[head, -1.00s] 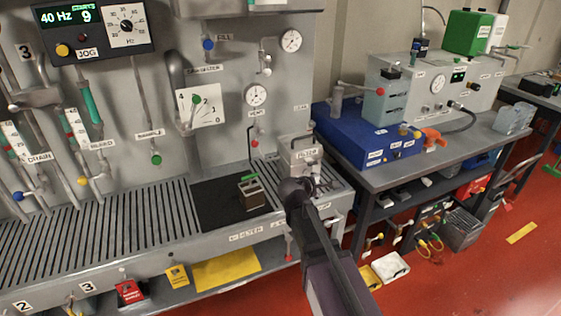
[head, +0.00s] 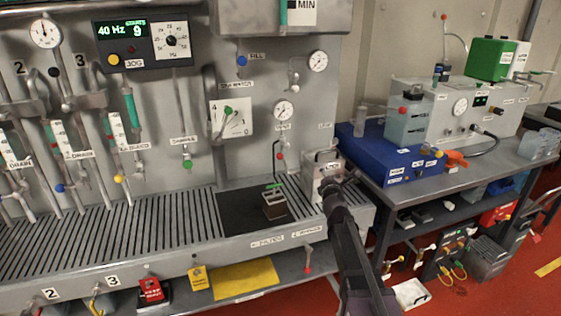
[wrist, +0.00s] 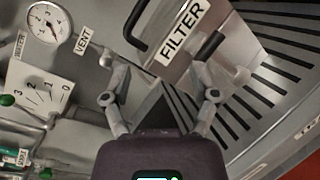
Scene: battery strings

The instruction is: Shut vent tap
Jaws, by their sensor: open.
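The vent tap (head: 281,156) has a red-tipped handle on a thin pipe below the VENT label (head: 282,127) and its gauge (head: 284,110) on the grey panel. In the wrist view, the VENT label (wrist: 82,40) and gauge (wrist: 48,27) are at upper left, with a pipe fitting (wrist: 100,57) below; the red tip is not clear there. My gripper (head: 331,183) is to the right of and below the tap, in front of the filter box. In the wrist view my gripper (wrist: 162,68) is open, with the FILTER label (wrist: 183,32) beyond its fingers. It does not touch the tap.
A small open box (head: 274,206) with a green handle stands on a black mat (head: 238,214) over the slatted tray. The filter box (head: 324,166) is close by my gripper. A bench with a blue case (head: 388,165) stands at right.

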